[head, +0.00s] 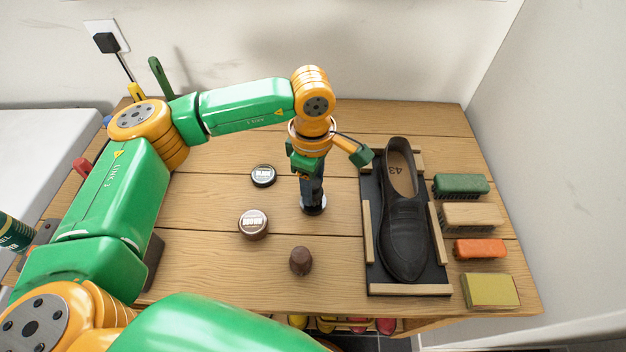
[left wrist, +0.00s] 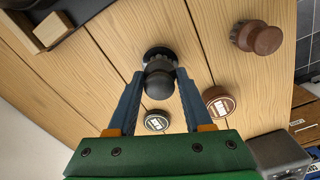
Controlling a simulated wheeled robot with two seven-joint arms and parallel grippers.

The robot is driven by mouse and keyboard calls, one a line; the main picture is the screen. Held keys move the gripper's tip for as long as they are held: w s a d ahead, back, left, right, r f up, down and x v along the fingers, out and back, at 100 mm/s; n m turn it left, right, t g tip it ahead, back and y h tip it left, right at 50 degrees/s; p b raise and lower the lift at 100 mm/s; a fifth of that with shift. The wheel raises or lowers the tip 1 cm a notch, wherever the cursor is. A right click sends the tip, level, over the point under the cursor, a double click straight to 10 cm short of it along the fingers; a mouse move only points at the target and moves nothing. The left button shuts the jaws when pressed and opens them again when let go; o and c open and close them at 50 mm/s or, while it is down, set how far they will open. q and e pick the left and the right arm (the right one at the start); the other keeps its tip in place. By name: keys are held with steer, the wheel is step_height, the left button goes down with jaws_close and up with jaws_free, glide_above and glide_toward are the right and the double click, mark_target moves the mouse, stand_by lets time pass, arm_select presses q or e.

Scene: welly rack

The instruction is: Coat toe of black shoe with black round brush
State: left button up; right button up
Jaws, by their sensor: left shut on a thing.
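The black shoe (head: 404,220) lies in a black-based wooden holder (head: 408,290), its toe towards the front of the bench and "43" on its insole. My left gripper (head: 312,196) points down left of the shoe and is shut on the black round brush (head: 315,208). In the left wrist view the fingers (left wrist: 159,80) close around the brush's dark knob (left wrist: 158,82). The brush is upright, its dark base at or just above the bench; I cannot tell if it touches. My right gripper is not in view.
A black-lidded tin (head: 263,175), a brown tin (head: 253,224) and a brown round brush (head: 301,261) stand left of the shoe. Green, tan, orange and yellow blocks or brushes (head: 470,216) line the right edge. Bare wood lies between gripper and shoe holder.

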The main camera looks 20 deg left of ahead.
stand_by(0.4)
arm_select(q)
steer(key=shift+f+b, duration=0.5)
steer(key=shift+b, duration=0.05)
stand_by(0.4)
steer(key=shift+f, duration=0.1)
stand_by(1.2)
step_height(320, 180, up, 7)
steer(key=p, duration=0.4)
stand_by(0.7)
